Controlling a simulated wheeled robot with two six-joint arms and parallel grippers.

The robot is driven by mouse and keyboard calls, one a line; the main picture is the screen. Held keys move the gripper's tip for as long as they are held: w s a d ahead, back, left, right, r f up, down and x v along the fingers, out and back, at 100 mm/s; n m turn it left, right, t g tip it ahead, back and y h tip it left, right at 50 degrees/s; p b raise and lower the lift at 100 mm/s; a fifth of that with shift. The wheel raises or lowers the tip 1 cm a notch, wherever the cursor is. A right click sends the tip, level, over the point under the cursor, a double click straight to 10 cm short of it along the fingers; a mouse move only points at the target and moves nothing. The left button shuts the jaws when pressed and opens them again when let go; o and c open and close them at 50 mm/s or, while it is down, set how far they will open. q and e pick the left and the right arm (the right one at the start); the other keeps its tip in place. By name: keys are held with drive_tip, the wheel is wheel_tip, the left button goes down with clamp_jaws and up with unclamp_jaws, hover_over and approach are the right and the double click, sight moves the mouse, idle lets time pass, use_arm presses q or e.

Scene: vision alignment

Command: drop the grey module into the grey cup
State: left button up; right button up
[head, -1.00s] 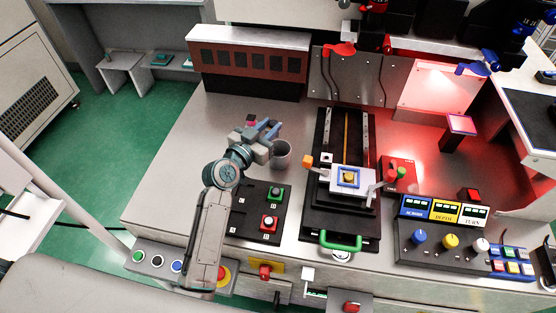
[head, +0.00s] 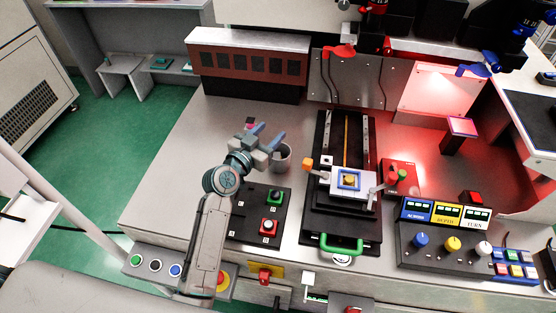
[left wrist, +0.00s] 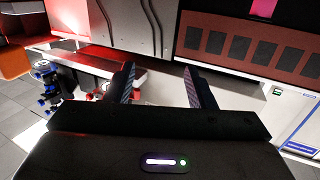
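The grey cup (head: 283,158) stands on the bench just right of my left gripper (head: 269,134), partly hidden behind it. In the head view the gripper's two blue-grey fingers are spread beside and above the cup's rim. In the left wrist view the gripper (left wrist: 160,75) is open, with a clear gap and nothing held between the fingers. I cannot make out the grey module in either view, and the cup's inside is too small to read. My right gripper is not in view.
A black slide rail with a white carriage (head: 365,190) stands right of the cup. A black panel (head: 247,222) with green and red buttons lies in front of the cup. A brown rack (head: 245,62) stands behind. The bench left of my arm is clear.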

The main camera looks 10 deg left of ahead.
use_arm(q)
drive_tip(key=b+v, duration=0.2)
drive_tip(key=v, duration=0.8)
drive_tip(key=shift+s+a, duration=0.15)
drive_tip(key=shift+s, duration=0.2)
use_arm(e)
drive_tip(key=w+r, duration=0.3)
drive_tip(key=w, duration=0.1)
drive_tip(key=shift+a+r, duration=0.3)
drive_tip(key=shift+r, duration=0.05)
